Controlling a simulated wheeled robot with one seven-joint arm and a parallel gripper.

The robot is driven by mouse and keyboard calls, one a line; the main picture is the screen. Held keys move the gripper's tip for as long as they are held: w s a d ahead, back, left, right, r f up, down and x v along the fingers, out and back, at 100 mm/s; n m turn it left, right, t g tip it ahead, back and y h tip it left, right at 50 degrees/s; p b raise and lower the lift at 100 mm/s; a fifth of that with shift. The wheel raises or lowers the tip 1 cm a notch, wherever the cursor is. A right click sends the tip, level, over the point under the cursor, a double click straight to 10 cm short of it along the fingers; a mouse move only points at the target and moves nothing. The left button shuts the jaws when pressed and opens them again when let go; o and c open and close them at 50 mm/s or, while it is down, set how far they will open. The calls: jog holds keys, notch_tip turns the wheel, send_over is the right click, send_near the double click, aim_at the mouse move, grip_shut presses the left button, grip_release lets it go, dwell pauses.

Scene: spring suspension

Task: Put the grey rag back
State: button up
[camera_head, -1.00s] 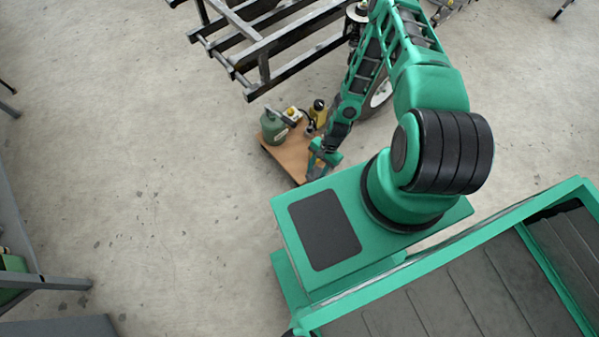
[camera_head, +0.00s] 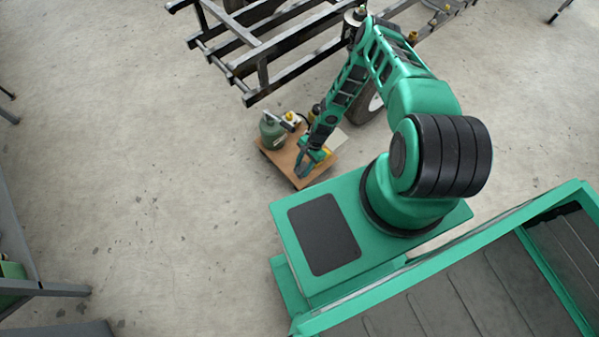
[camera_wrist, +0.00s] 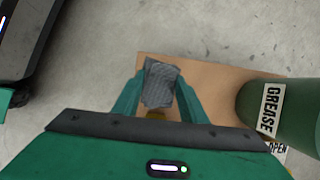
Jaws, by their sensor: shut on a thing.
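The grey rag (camera_wrist: 160,84) is a small crumpled, textured cloth in the wrist view. My gripper (camera_wrist: 159,92) is shut on it, with a green finger on each side. The rag is above or at the brown board (camera_wrist: 205,72); I cannot tell whether it touches the board. In the head view my gripper (camera_head: 304,168) is over the near part of the board (camera_head: 283,160), and the rag cannot be made out there.
A green grease canister (camera_head: 272,130) stands on the board; it also shows to the right in the wrist view (camera_wrist: 282,112). A yellow item (camera_head: 325,154) is beside my gripper. A dark metal frame (camera_head: 262,70) and a wheel (camera_head: 368,106) stand behind.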

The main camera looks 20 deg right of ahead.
aim_at(303, 170)
jog(key=shift+f, duration=2.05)
jog(key=o, duration=1.1)
jog(key=v, duration=1.2)
